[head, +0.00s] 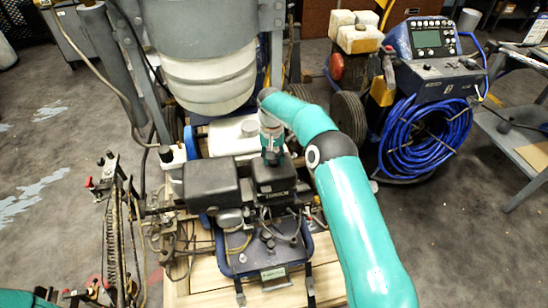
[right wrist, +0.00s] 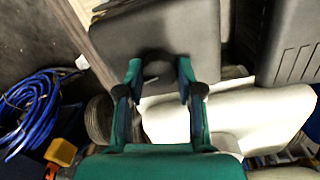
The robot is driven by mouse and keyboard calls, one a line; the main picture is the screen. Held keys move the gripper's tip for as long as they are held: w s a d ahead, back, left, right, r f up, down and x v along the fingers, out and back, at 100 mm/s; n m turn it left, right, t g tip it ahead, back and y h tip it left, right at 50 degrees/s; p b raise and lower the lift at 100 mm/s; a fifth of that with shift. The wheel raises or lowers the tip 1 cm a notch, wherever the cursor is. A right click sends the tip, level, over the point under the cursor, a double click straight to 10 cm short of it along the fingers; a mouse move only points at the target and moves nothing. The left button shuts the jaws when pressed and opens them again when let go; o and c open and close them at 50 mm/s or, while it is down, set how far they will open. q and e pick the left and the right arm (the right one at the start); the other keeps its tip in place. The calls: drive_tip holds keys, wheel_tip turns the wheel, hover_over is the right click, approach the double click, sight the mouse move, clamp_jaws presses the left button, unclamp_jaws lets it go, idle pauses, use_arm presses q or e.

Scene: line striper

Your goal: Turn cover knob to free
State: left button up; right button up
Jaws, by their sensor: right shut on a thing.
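The cover knob (right wrist: 158,66) is a dark round knob on the edge of a dark grey cover (right wrist: 150,30) in the right wrist view. My right gripper (right wrist: 159,69) has one teal finger on each side of it and is shut on it. In the head view my right gripper (head: 271,155) points down at the far edge of the black engine cover (head: 274,178), and the knob is hidden behind the fingers. The knob's turn position cannot be told. A teal part of my left arm shows at the bottom left corner, but its jaws cannot be made out.
A second black box (head: 210,184) sits left of the cover. A white tank (head: 233,137) lies just behind. Hoses and levers (head: 115,225) crowd the left. A blue hose coil (head: 425,138) hangs on a cart at the right. Open floor lies at right.

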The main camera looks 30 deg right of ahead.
drive_tip(key=shift+m, duration=1.3)
drive_tip(key=shift+d, duration=0.1)
drive_tip(key=o, duration=1.2)
drive_tip(key=shift+c, duration=0.2)
wheel_tip(320, 180, up, 12)
drive_tip(key=shift+w, duration=0.15)
